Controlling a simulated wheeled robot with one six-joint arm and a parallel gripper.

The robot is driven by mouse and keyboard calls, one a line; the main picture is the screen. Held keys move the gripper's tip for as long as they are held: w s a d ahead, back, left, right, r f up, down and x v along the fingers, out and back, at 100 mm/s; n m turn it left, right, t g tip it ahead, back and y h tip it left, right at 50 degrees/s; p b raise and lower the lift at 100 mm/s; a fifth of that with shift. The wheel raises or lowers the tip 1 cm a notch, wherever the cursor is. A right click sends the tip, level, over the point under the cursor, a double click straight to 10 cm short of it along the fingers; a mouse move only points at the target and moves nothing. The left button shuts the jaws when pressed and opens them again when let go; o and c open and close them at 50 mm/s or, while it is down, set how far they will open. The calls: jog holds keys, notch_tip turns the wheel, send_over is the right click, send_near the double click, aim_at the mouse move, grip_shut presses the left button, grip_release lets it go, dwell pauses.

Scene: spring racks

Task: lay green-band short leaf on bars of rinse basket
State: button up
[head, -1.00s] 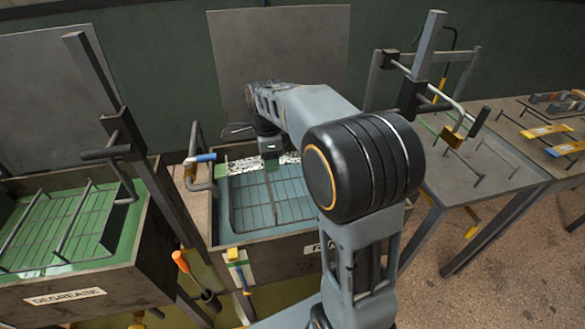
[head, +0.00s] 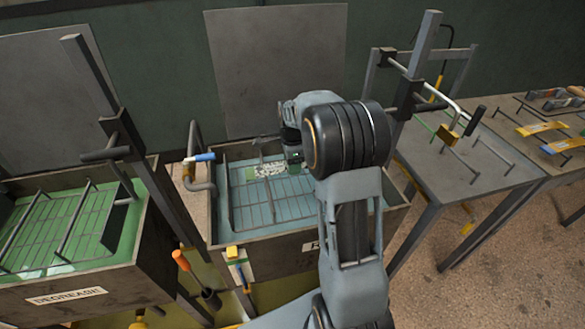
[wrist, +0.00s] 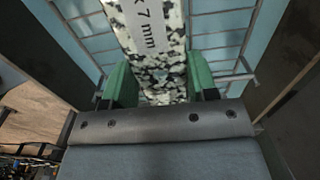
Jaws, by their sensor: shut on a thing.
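My gripper (wrist: 158,85) is shut on a flat leaf (wrist: 150,50) with a mottled black-and-white face and printing that ends in "7 mm". No green band shows on the part I see. In the head view my gripper (head: 293,163) is over the middle tank, with the leaf (head: 262,169) reaching out to its left. The rinse basket (head: 236,205) is a wire basket with bars inside this blue-watered tank. In the wrist view its wires (wrist: 230,22) pass behind the leaf on both sides. I cannot tell whether the leaf touches the bars.
A blue-handled pipe (head: 200,157) stands at the tank's left rim. The degrease tank (head: 75,285), with green liquid and its own basket, is at left. Dark posts (head: 92,75) rise beside the tanks.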

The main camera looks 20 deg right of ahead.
jog(key=shift+f, duration=1.2)
jog(key=shift+a+f+b, duration=0.1)
jog(key=shift+f+b, duration=0.2)
jog(key=shift+f, duration=0.2)
jog(key=o, duration=1.2)
jog(key=shift+s+f, duration=0.1)
